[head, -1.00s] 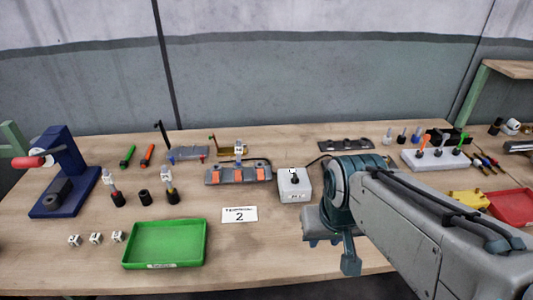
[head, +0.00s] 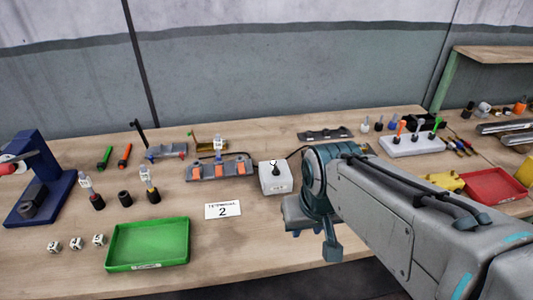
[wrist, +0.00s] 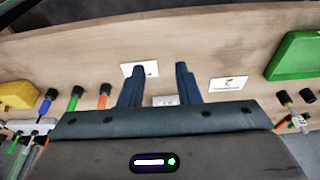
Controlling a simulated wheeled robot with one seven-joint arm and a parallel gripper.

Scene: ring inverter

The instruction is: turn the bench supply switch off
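The bench supply appears to be the small white box (head: 275,180) right of the middle of the bench in the head view. A dark switch lever stands on its top; I cannot tell which way it is set. My gripper (head: 314,240) is in front and to the right of the box, over the bench's front part, apart from it. In the wrist view my gripper (wrist: 157,72) has its two fingers spread with nothing gripped. A small pale labelled surface (wrist: 165,100) shows low between them, partly hidden by the gripper body; I cannot tell whether it is the box.
A grey holder with orange parts (head: 222,171) sits left of the box. A card marked 2 (head: 222,210) and a green tray (head: 148,243) lie front left. A white block with coloured tools (head: 412,146), a yellow part (head: 443,181) and a red tray (head: 494,186) are right.

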